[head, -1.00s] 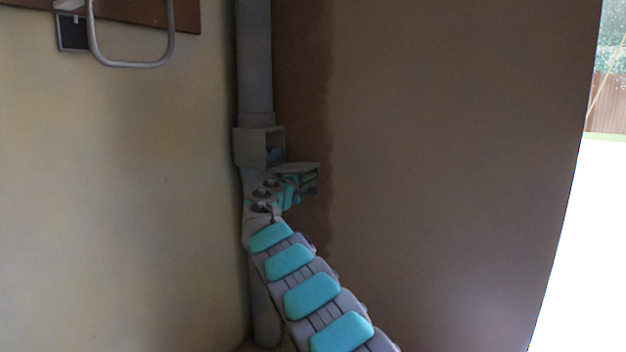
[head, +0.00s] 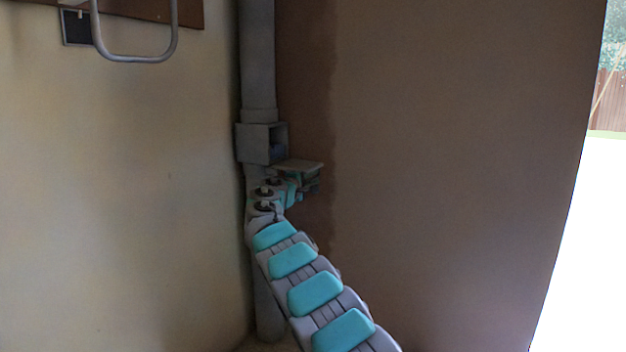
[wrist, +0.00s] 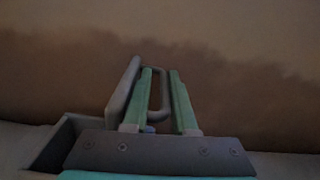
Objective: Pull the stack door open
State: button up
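The stack door is a small grey flap (head: 298,166) at the lower right of a grey box (head: 258,143) on the vertical pipe. It stands swung out from the box, whose front is open. In the wrist view the door (wrist: 122,92) is seen nearly edge-on, left of the fingers, with a grey loop handle (wrist: 163,100). My gripper (wrist: 163,88) has its two teal fingers apart. The left finger passes inside the loop, and the handle's bar lies between the fingers. In the head view my gripper (head: 304,184) is mostly hidden under the door.
The grey stack pipe (head: 257,60) runs up the corner between a pale plaster wall (head: 130,190) and a brown wall (head: 460,170). A bent grey rail (head: 137,58) hangs at the upper left. A bright outdoor opening is at the far right.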

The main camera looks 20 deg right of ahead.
jog(key=shift+v, duration=0.85)
jog(key=v, duration=0.6)
jog(key=shift+s, duration=0.1)
jog(key=b+v, duration=0.1)
jog(key=v, duration=1.2)
jog(key=shift+s+a+b, duration=0.25)
jog(key=shift+a+b, duration=0.05)
jog(key=shift+b, duration=0.05)
dwell(0.7)
jog(key=shift+f, duration=0.1)
